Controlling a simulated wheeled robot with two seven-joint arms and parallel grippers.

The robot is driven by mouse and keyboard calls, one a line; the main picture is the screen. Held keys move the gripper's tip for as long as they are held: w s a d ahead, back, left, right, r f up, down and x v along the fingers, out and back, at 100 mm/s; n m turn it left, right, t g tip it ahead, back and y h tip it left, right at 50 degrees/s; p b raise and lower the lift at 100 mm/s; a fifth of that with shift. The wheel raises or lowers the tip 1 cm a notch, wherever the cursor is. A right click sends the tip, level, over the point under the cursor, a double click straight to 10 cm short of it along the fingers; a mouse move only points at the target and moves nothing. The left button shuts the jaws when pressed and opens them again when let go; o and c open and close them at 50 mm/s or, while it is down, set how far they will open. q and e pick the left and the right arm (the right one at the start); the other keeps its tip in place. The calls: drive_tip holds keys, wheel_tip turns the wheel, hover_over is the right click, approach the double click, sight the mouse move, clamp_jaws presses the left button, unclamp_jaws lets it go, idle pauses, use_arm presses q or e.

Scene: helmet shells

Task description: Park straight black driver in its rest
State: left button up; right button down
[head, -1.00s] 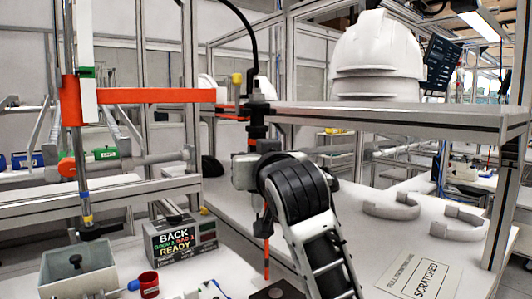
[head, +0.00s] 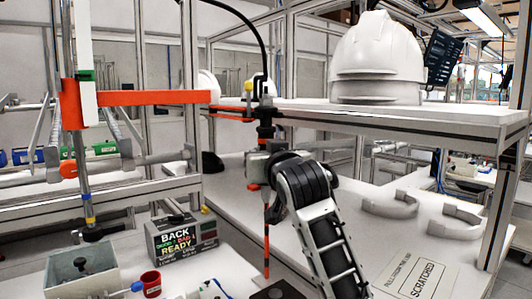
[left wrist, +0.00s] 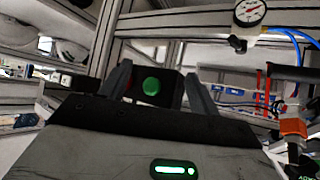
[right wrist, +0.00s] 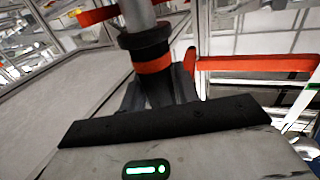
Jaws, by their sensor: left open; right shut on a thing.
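The straight black driver (head: 265,131) hangs upright under a black hose, with an orange band and a thin orange-red shaft reaching down. My right gripper (head: 260,168) is shut on it below the band. In the right wrist view the driver (right wrist: 146,45) rises from between my right fingers (right wrist: 160,88). An orange bracket (head: 230,113), possibly the rest, lies beside the driver's upper body; I cannot tell whether they touch. My left gripper (left wrist: 157,75) is open, seen only in the left wrist view, with a green round button (left wrist: 151,86) showing between its fingers.
A long orange arm (head: 150,97) runs from an upright post at left. A shelf (head: 400,113) carrying white helmet shells (head: 376,60) is at right. Below are a sign box (head: 182,238), a red cup (head: 150,284), a grey bin (head: 60,275) and curved grey parts (head: 390,205).

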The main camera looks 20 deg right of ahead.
idle(0.4)
drive_tip(key=shift+c, duration=1)
unclamp_jaws()
drive_tip(key=shift+f, duration=0.1)
drive_tip(key=s, duration=1.1)
drive_tip(key=shift+a, duration=0.15)
